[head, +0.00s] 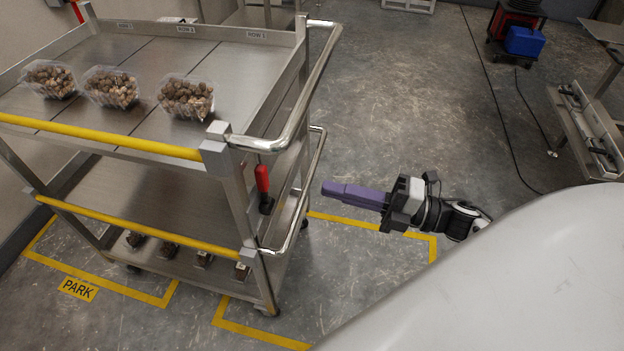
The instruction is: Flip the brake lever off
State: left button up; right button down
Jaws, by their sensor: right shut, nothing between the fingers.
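The brake lever (262,179) has a red handle on a black base and is mounted on the right end of the metal cart (248,217), below the push handle. The red handle points up, nearly upright. My right gripper (325,188) has purple fingers, which are shut and empty. It points left toward the lever, with a clear gap between the fingertips and the lever in the picture. My left gripper is not in view.
Clear trays (163,101) of brown round items stand on the cart top. A curved push handle (318,75) juts out at the cart's right end. Yellow floor lines and a PARK label (78,289) surround the cart. Open floor lies to the right; a metal stand (580,135) is farther right.

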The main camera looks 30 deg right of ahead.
jog(key=shift+v, duration=1.5)
jog(key=shift+r, duration=0.1)
jog(key=s+a+f+m+h, duration=0.1)
jog(key=a+f+m+h, duration=0.3)
jog(key=f+m+h, duration=0.9)
jog(key=s+a+f+m+g+y, duration=0.2)
jog(key=s+a+f+m+g, duration=0.3)
jog(key=s+a+f+m, duration=0.3)
jog(key=a+f+m, duration=0.1)
jog(key=a+m, duration=0.1)
jog(key=m, duration=0.1)
jog(key=shift+a+g+y, duration=0.25)
jog(key=shift+g+y, duration=0.05)
jog(key=shift+y, duration=0.1)
